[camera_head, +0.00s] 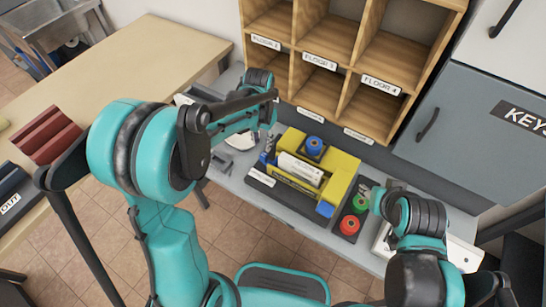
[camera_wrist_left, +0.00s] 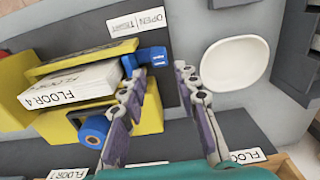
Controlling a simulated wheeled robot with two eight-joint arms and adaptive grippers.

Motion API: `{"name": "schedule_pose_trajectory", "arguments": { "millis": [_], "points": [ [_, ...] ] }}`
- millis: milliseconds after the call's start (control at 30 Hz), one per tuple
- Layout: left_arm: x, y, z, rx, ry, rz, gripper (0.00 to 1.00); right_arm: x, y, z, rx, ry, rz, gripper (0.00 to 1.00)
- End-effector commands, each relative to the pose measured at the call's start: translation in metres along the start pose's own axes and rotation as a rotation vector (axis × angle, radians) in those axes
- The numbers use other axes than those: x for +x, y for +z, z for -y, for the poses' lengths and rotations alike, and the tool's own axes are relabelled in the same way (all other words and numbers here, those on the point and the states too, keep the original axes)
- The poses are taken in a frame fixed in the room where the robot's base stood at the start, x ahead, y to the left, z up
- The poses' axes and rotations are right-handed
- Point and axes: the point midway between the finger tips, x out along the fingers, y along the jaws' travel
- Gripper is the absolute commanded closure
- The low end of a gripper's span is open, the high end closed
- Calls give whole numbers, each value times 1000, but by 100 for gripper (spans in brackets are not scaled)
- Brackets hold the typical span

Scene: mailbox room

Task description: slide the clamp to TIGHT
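The blue clamp (camera_wrist_left: 150,58) sticks out from the end of a yellow holder (camera_wrist_left: 100,52) in the left wrist view. The holder also shows in the head view (camera_head: 342,180), with a white bundle (camera_head: 300,168) in it; the bundle reads FLOOR 4 in the left wrist view (camera_wrist_left: 75,82). A small OPEN/TIGHT label (camera_wrist_left: 139,22) lies just beyond the clamp. My left gripper (camera_wrist_left: 160,73) is open, one finger overlapping the clamp's near edge, the other toward the white dish; contact is unclear. My right arm is at lower right in the head view; its fingers are not distinguishable.
A white dish (camera_wrist_left: 235,64) sits just right of the left gripper. A blue knob (camera_head: 314,145) stands on the holder. Red and green round items (camera_head: 349,225) lie to its right. Wooden pigeonholes (camera_head: 325,45) rise behind. Tiled floor lies in front.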

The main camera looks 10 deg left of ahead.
Motion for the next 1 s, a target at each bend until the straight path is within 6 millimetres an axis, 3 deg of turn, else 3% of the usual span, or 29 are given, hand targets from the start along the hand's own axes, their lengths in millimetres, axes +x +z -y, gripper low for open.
{"name": "schedule_pose_trajectory", "arguments": {
  "millis": [600,933,967,1000],
  "points": [
    [80,-2,0,6,3,10,69,25,18,0,0,0,0,60],
    [83,-2,0,6,3,10,69,25,18,0,0,0,0,60],
    [83,-2,0,6,3,10,72,25,18,0,0,0,0,60],
    [83,-2,0,6,3,10,82,25,18,0,0,0,0,60]
  ]
}}
